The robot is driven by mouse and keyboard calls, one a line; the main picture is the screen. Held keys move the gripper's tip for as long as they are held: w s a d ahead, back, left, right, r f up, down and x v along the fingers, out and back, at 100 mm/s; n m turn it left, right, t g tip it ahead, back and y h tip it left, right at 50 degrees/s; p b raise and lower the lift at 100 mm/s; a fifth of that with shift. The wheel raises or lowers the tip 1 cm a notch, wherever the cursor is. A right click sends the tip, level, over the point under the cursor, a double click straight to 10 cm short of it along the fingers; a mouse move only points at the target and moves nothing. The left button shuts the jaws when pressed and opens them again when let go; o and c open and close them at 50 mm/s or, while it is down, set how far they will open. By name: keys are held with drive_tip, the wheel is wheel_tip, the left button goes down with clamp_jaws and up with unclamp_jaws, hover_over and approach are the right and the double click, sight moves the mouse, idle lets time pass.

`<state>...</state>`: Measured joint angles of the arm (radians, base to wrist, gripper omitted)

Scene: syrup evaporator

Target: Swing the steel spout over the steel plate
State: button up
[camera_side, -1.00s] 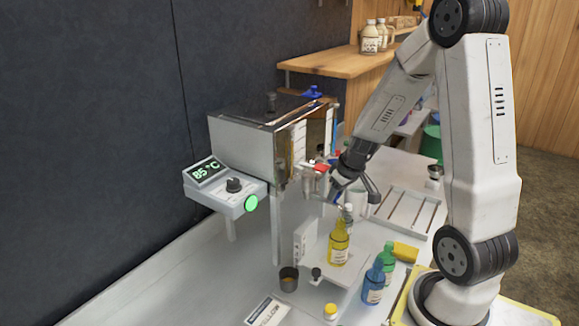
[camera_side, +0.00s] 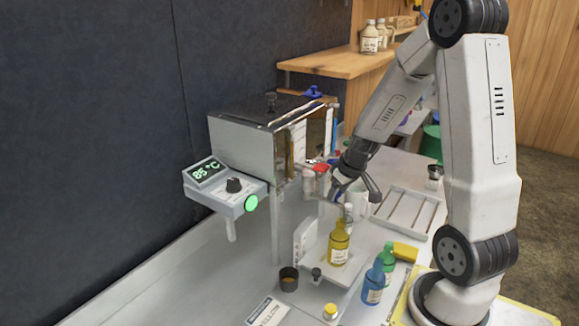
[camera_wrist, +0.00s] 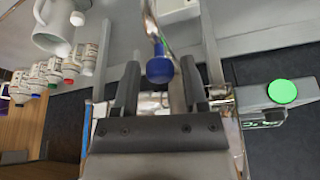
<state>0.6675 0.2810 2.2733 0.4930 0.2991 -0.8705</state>
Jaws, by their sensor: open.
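The evaporator is a steel box (camera_side: 240,150) on legs, with a red valve handle (camera_side: 318,167) at its front. A bent steel spout tube (camera_wrist: 150,25) ending in a blue knob (camera_wrist: 160,70) shows in the wrist view. My gripper (camera_wrist: 160,88) is open, with a finger on each side of the blue knob; I cannot tell whether either touches it. In the side view my gripper (camera_side: 352,186) is at the front of the evaporator, largely covering the spout. A pale flat plate (camera_side: 328,272) under a yellow bottle (camera_side: 338,244) lies below; I cannot tell whether it is the steel plate.
A control box (camera_side: 225,187) reading 85 °C has a green button, also in the wrist view (camera_wrist: 282,91). A small dark cup (camera_side: 289,279) is left of the plate.

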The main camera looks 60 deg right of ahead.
drive_tip(key=shift+r, duration=0.1)
drive_tip(key=shift+v, duration=2.45)
drive_tip(key=s+a+f+n, duration=0.1)
drive_tip(key=a, duration=0.9)
drive_tip(key=s+a+f+n+g+y, duration=0.1)
drive_tip(key=a+f, duration=0.1)
drive_tip(key=a, duration=0.9)
drive_tip(key=shift+a+f+n, duration=0.25)
drive_tip(key=shift+n, duration=0.15)
